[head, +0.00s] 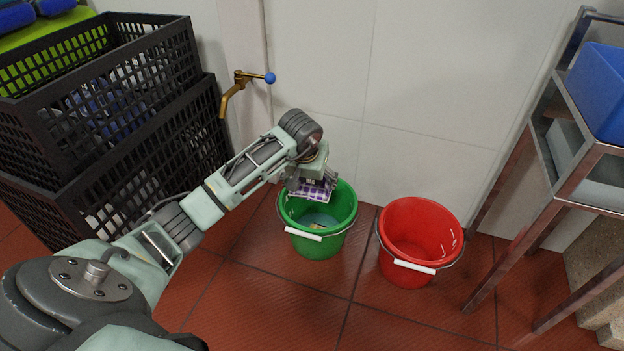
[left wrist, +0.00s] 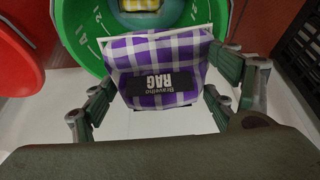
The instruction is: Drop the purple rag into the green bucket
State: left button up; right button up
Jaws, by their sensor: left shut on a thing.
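The purple checked rag (head: 312,191) is held by my left gripper (head: 314,187) over the green bucket (head: 323,240). In the left wrist view the rag (left wrist: 165,62), with a dark label reading RAG, sits between the two fingers of the gripper (left wrist: 160,95). The green bucket (left wrist: 92,45) shows behind the rag, its opening partly hidden by it. A yellow checked cloth (left wrist: 140,5) lies inside the bucket. My right gripper is in neither view.
A red bucket (head: 419,243) stands on the tiled floor to the right of the green one. Black crates (head: 140,150) are stacked at the left. A metal rack (head: 560,165) stands at the right. A brass tap (head: 235,88) juts from the wall behind.

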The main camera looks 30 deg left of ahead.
pick_arm(q)
jog(key=o, duration=1.2)
jog(key=shift+r, duration=0.1)
jog(key=v, duration=1.2)
